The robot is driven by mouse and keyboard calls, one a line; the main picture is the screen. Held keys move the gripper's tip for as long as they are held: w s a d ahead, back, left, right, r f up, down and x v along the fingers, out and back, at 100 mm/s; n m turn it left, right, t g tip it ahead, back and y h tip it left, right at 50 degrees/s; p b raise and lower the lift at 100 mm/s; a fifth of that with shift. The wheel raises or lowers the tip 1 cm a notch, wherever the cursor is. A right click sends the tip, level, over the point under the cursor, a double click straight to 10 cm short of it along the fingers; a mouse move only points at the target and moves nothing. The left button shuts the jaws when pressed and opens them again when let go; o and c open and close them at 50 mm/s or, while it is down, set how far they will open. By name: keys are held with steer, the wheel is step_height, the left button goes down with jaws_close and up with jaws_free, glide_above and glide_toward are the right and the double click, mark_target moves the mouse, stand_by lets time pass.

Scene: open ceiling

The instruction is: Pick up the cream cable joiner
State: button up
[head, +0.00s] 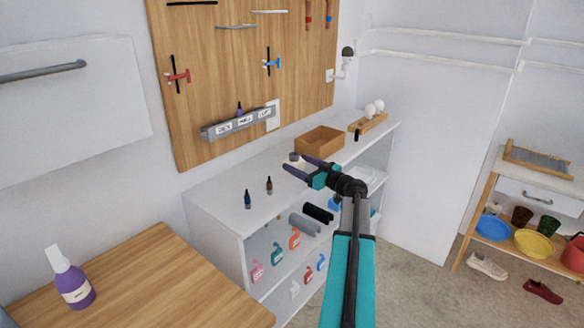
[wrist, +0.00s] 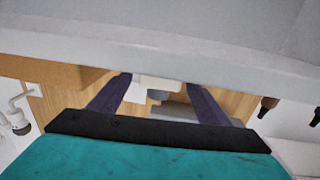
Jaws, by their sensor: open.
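My gripper (head: 296,164) is open, reaching over the white shelf unit's top. In the wrist view, its two dark purple fingers (wrist: 157,82) stand apart. A small pale cream piece (wrist: 152,89), likely the cable joiner, shows between them, with a grey part beside it. I cannot tell whether it touches either finger or how far away it is. In the head view, a small grey and pale thing (head: 294,157) shows at the fingertips, partly hidden by them.
A brown open box (head: 320,141) stands just behind my gripper on the shelf unit (head: 225,190). Two small dark bottles, blue (head: 248,199) and brown (head: 269,186), stand to the left. A labelled grey ledge (head: 238,124) juts from the wooden board (head: 240,70) behind.

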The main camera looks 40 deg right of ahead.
steer(key=c, duration=1.2)
steer(key=shift+o, duration=0.2)
steer(key=shift+r, duration=0.1)
steer(key=shift+r+b, duration=0.5)
steer(key=shift+r, duration=0.9)
steer(key=shift+s+r, duration=0.25)
steer(key=shift+r, duration=0.05)
steer(key=s+d+r+b, duration=0.1)
steer(key=s+b, duration=0.2)
steer(key=s, duration=1.2)
steer(key=shift+s+d+r, duration=0.2)
steer(key=shift+d, duration=0.2)
